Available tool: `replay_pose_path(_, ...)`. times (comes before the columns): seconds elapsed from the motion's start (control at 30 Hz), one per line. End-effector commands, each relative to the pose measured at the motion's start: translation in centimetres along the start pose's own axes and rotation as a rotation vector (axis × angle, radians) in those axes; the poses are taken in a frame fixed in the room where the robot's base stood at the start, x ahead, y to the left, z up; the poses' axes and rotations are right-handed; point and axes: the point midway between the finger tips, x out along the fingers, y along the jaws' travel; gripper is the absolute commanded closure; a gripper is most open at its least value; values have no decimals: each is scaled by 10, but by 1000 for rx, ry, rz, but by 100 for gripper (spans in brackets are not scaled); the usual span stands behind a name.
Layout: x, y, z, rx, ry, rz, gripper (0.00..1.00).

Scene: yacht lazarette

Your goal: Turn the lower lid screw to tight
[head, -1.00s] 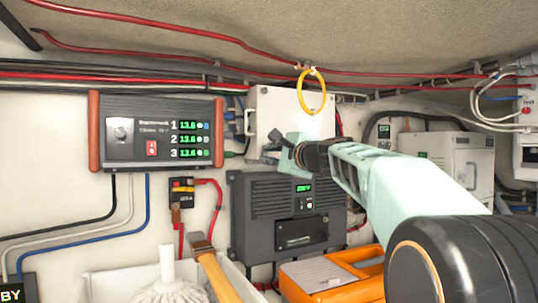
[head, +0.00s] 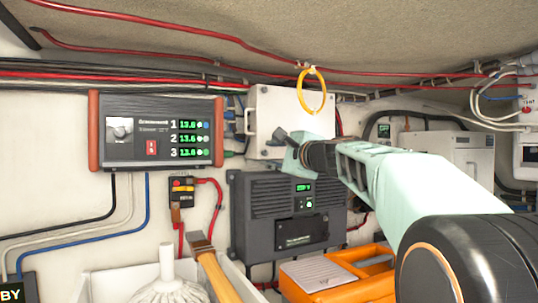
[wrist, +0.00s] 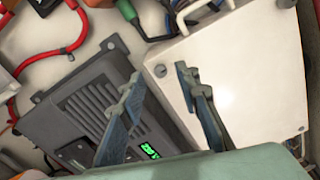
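A pale lidded box (head: 290,108) is fixed to the wall above a dark grey unit. In the wrist view the box lid (wrist: 235,90) shows a round grey lower screw (wrist: 160,71) near its corner beside the dark unit. My gripper (wrist: 159,75) is open, with one finger on each side of the screw in the picture. Nothing is between the fingers except the view of the screw and lid edge. I cannot tell whether the fingertips touch the lid. In the head view my gripper (head: 281,138) is in front of the lid's lower part and partly hides it.
The dark grey unit (head: 265,205) with a green display sits just below the box. A yellow ring (head: 325,92) hangs in front of the box's upper right. An orange case (head: 345,290) lies below.

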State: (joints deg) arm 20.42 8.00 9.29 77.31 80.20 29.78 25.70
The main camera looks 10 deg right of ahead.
Motion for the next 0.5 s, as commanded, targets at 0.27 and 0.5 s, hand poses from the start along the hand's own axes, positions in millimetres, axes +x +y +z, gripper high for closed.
replay_pose_path(0.27, -41, -1, 0, -1, 1, -1, 70)
replay_pose_path(0.5, -56, 0, 0, 0, 0, -1, 70)
